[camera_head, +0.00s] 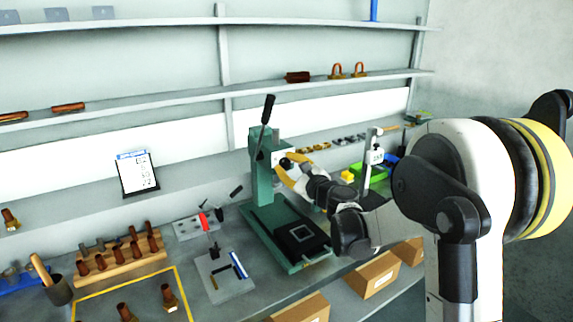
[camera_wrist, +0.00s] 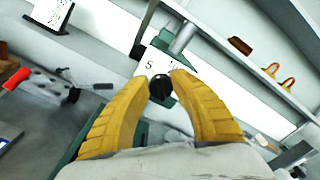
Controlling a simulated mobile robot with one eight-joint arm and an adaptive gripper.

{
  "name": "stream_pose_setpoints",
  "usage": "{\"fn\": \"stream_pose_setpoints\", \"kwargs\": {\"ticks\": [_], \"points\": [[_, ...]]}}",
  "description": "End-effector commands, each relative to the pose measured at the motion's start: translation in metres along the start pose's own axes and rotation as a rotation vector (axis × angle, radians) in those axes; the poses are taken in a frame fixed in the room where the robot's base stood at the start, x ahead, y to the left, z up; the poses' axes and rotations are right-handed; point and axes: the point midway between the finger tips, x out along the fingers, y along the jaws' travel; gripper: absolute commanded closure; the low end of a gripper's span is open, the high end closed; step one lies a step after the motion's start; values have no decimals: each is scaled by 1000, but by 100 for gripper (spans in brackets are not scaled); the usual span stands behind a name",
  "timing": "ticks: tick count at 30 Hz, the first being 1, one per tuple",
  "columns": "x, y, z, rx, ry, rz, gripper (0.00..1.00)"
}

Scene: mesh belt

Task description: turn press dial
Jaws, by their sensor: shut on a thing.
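The green press (camera_head: 262,180) stands on the bench in the middle of the head view, with its black lever (camera_head: 267,110) pointing up. My gripper (camera_head: 284,164) reaches in from the right to the press head. In the wrist view, my gripper's two yellow fingers (camera_wrist: 161,88) close around the black round dial (camera_wrist: 161,86) on the press face. The dial sits between the fingertips. A white plate with printed marks (camera_wrist: 158,66) shows behind the dial.
A black base plate (camera_head: 300,236) lies below the press head. A red-handled clamp (camera_head: 203,221) stands to the left and a measuring stand (camera_head: 374,160) to the right. Shelves (camera_head: 150,95) run along the wall behind. Cardboard boxes (camera_head: 372,275) sit below the bench.

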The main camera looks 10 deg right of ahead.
Motion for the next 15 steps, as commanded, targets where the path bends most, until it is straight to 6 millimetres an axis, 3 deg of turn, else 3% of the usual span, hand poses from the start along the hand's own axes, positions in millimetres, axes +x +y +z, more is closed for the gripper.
{"fn": "stream_pose_setpoints", "kwargs": {"ticks": [15], "points": [[0,2,0,-285,0,0,100]]}}
